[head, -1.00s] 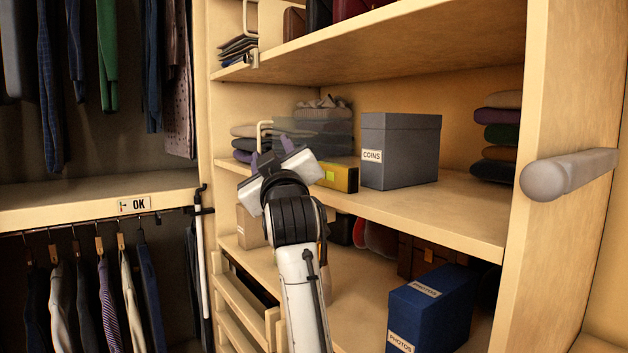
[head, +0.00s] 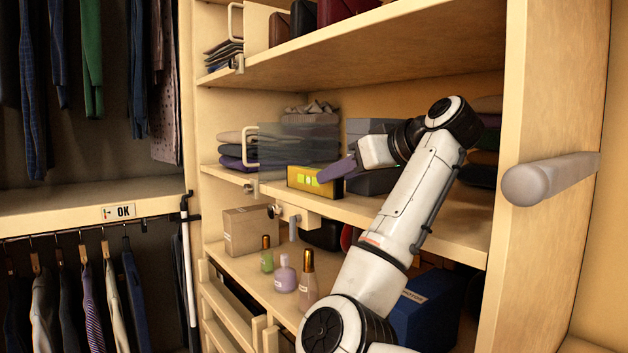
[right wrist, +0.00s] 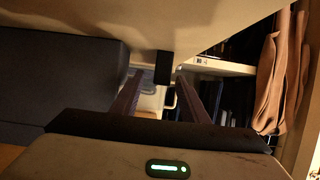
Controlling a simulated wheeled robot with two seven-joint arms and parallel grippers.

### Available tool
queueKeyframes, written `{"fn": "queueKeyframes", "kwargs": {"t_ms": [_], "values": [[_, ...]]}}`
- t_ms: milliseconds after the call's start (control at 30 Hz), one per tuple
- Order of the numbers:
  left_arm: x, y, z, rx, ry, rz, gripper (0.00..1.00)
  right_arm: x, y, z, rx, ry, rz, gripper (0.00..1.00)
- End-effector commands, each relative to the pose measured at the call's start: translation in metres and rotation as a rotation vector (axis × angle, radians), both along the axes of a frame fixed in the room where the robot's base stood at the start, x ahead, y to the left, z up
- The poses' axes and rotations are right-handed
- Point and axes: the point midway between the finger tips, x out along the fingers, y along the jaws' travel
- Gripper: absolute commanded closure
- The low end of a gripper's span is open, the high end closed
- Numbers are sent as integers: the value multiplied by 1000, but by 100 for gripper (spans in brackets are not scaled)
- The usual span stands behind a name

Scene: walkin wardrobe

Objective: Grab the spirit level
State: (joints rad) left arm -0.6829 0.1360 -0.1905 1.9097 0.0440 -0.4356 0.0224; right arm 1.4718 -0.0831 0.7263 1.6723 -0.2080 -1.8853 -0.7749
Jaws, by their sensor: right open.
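The spirit level (head: 304,180), a yellow bar with a dark end and a bright yellow-green window, stands at the front of the middle shelf. My right gripper (head: 335,171) is just right of its dark right end in the head view, with a purple finger overlapping that end. The gripper is open; I cannot tell whether it touches the level. In the right wrist view both fingers show apart (right wrist: 160,100), with a dark block beyond them that may be the level's end. My left gripper is out of view.
Grey box (head: 365,128) stands behind my right gripper, partly hidden by my arm. Folded clothes (head: 237,150) lie left of the level. Perfume bottles (head: 285,275), a cardboard box (head: 250,231) and a blue box (head: 425,308) stand on the shelf below. The upper shelf (head: 370,45) overhangs.

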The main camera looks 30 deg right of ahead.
Motion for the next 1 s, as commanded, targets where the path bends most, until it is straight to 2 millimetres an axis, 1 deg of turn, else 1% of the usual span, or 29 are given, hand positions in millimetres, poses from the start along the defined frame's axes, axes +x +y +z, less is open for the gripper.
{"fn": "queueKeyframes", "kwargs": {"t_ms": [33, 167, 333, 400, 500, 600, 767, 800, 867, 1000], "values": [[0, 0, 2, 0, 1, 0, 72, 5, 1, -1, 0, 2, 1, 59], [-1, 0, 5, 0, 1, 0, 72, 13, 1, -4, 0, 1, -1, 59], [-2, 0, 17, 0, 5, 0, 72, 36, 7, -10, 1, 3, 3, 59], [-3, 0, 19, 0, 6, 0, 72, 45, 7, -15, -1, 2, 0, 59], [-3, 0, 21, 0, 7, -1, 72, 54, 7, -20, -2, 2, -1, 59], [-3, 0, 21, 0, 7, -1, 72, 57, 7, -22, -2, 1, -2, 59], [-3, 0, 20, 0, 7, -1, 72, 57, 7, -22, -2, 0, -2, 59], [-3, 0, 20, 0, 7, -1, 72, 57, 7, -22, -2, 0, -2, 63], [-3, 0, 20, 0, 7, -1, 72, 57, 7, -22, -2, 0, -2, 73], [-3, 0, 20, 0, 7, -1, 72, 57, 7, -22, -2, 0, -2, 96]]}}
